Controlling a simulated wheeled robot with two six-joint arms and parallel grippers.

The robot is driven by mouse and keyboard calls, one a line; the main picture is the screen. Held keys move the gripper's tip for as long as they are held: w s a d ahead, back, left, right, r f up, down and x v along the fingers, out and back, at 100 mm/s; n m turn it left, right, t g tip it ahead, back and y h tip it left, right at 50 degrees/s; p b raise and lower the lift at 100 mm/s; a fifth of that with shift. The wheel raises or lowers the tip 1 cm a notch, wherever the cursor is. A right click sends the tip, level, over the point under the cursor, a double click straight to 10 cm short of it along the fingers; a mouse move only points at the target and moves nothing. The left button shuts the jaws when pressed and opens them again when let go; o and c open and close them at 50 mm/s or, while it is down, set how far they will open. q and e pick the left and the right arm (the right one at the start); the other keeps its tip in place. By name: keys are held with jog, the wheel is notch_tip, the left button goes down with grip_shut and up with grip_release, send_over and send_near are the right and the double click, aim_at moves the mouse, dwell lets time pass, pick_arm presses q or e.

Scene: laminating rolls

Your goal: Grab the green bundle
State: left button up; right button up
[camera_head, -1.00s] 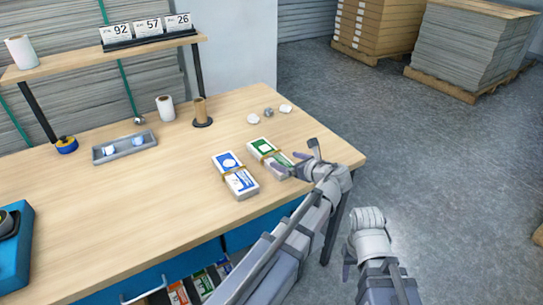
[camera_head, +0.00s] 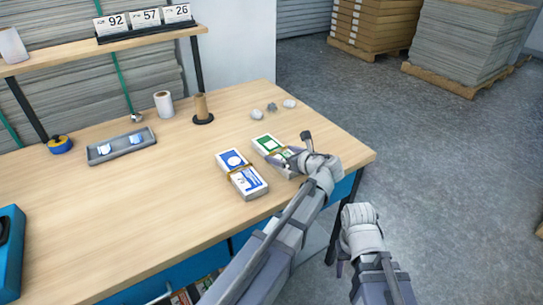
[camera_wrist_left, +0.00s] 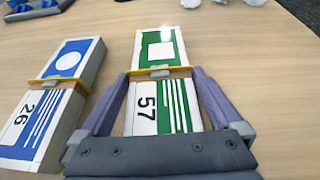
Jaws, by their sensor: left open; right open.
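The green bundle (camera_head: 267,145) lies on the table, a white and green stack with a yellow band, marked 57 in the left wrist view (camera_wrist_left: 160,105). My left gripper (camera_head: 294,153) is open over its near end. In the left wrist view its two fingers (camera_wrist_left: 162,82) stand on either side of the bundle, apart from each other. Whether they touch its sides I cannot tell. The blue bundle (camera_head: 241,175), marked 26 in the left wrist view (camera_wrist_left: 40,120), lies just left of it. My right gripper (camera_head: 341,262) is open and empty, low beside the table's right edge.
The wooden table (camera_head: 120,210) has free room left of the bundles. A grey tray (camera_head: 121,146), a white roll (camera_head: 164,104), a brown roll on a stand (camera_head: 202,108) and crumpled balls (camera_head: 257,114) stand farther back. A shelf (camera_head: 120,50) carries number cards.

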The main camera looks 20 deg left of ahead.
pick_arm(q)
jog(key=shift+d+r, duration=0.15)
jog(key=c, duration=1.4)
